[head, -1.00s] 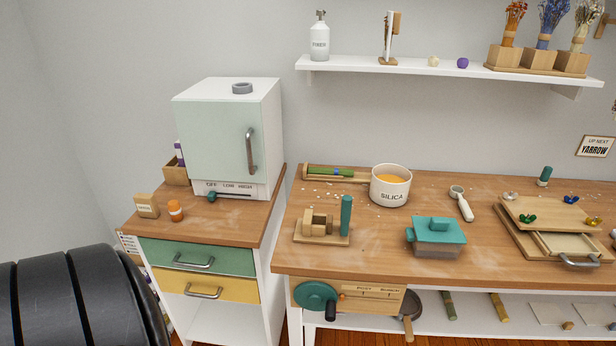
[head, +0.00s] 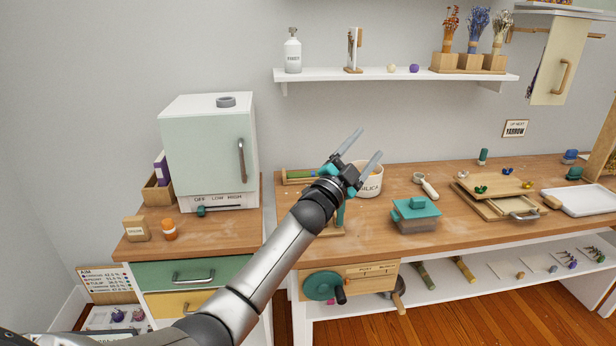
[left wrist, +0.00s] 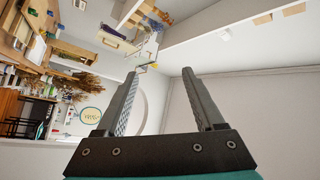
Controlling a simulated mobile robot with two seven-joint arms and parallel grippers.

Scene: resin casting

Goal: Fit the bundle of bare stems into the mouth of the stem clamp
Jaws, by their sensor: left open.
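A bundle of green bare stems (head: 300,174) lies in a shallow wooden holder at the back left of the workbench; my left arm hides its right part. A wooden block device with a teal upright post (head: 340,214), probably the stem clamp, stands on the bench in front of it. My left arm covers most of it, and its mouth is hidden. My left gripper (head: 370,142) is open and empty, raised in the air above the bench in front of the SILICA pot. Its two apart fingers also show in the left wrist view (left wrist: 158,75). My right gripper is not in view.
The SILICA pot (head: 370,180) stands close behind the left gripper. A teal-lidded box (head: 415,214), a scoop (head: 427,187) and a wooden press (head: 495,188) stand further right. A pale green cabinet (head: 205,150) is at left. A white shelf (head: 400,77) hangs above.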

